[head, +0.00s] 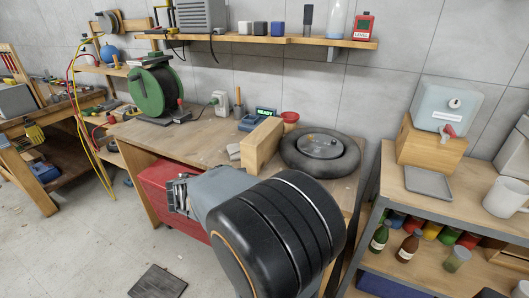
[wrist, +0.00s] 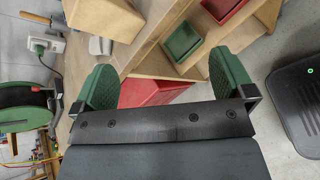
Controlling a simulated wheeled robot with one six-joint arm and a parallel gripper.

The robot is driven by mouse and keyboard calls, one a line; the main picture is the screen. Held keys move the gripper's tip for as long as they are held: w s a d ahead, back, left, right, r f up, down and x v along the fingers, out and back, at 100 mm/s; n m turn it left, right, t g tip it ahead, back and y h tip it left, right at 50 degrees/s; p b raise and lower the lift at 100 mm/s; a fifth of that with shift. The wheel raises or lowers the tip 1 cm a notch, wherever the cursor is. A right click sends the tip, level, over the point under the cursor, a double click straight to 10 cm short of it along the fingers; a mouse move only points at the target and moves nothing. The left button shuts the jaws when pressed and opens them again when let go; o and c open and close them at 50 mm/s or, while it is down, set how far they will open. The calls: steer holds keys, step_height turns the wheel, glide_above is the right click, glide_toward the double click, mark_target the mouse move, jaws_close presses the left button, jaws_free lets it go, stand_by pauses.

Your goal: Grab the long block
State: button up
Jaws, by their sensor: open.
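What looks like the same block shows at the top left of the wrist view (wrist: 105,17), beyond my fingers and partly cut off by the frame. My gripper (head: 180,196) is at the front of the bench, left of and nearer than the block, apart from it. In the wrist view my gripper (wrist: 164,78) has its two green fingers wide apart with nothing held between them.
A red container (head: 157,188) sits under the bench behind my gripper. A shelf unit (head: 425,190) stands at the right. The bench's front left is mostly clear.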

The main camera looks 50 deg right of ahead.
mark_target(247, 150)
steer(key=w+d+n+t+h, duration=0.1)
steer(key=w+d+n, duration=0.2)
steer(key=d, duration=0.1)
steer(key=w+d+n+t+h+b, duration=0.1)
steer(key=w+d+n+h, duration=0.1)
steer(key=d, duration=0.3)
steer(key=w+d+n+t+h+b, duration=0.1)
steer(key=w+d+n+h, duration=0.1)
steer(key=w+d+n, duration=0.2)
steer(key=shift+w+d+t, duration=0.1)
steer(key=shift+d+t, duration=0.15)
steer(key=shift+t, duration=0.05)
steer(key=shift+p+x, duration=0.3)
steer(key=shift+x, duration=2.8)
steer(key=shift+c, duration=0.4)
steer(key=c, duration=1.6)
steer(key=shift+r, duration=0.15)
steer(key=shift+c, duration=0.4)
steer(key=shift+r, duration=0.1)
